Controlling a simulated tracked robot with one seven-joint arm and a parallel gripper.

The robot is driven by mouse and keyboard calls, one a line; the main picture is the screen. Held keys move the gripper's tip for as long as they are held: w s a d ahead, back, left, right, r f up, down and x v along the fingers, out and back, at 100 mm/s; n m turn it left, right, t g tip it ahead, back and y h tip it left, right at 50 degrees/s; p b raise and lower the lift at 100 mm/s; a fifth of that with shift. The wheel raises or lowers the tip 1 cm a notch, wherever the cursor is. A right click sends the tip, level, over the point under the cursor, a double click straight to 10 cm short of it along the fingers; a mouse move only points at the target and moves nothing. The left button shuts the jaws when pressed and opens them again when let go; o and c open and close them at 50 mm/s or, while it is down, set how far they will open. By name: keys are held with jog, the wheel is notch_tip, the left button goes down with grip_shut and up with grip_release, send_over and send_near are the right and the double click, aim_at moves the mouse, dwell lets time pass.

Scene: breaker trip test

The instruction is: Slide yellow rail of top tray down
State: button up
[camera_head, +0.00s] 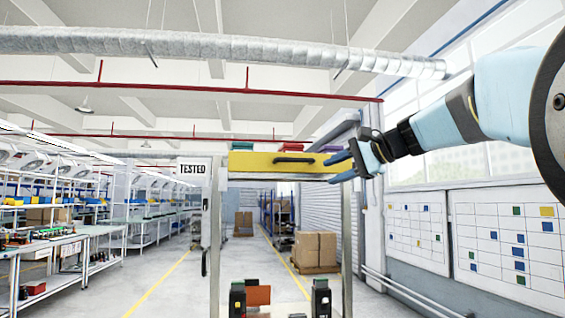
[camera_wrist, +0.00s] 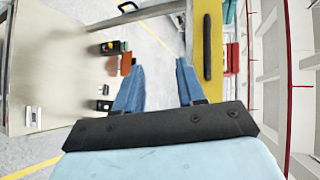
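The yellow rail (camera_head: 262,169) of the top tray runs level across the upper part of the frame and bears a black handle (camera_head: 294,160). In the wrist view the rail (camera_wrist: 202,90) shows as an upright yellow strip right of the fingers, with its black handle (camera_wrist: 207,47). My gripper (camera_head: 330,170) is at the right end of the rail in the head view; contact cannot be told. In the wrist view my gripper (camera_wrist: 156,62) has its two blue fingers spread wide with nothing between them.
Green (camera_head: 242,145), red (camera_head: 290,147) and purple (camera_head: 330,148) bins sit above the rail. Black devices (camera_head: 238,298) (camera_head: 321,298) and an orange-red piece (camera_head: 258,295) are below. Boxes (camera_head: 315,248) stand farther back.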

jog(key=t+y, duration=0.1)
send_near(299, 160)
jog(key=v, duration=0.2)
jog(key=shift+m+y, duration=0.3)
jog(key=x, duration=1.3)
jog(key=shift+w+f, duration=0.15)
jog(key=shift+f, duration=0.05)
jog(key=shift+c, duration=0.3)
grip_shut()
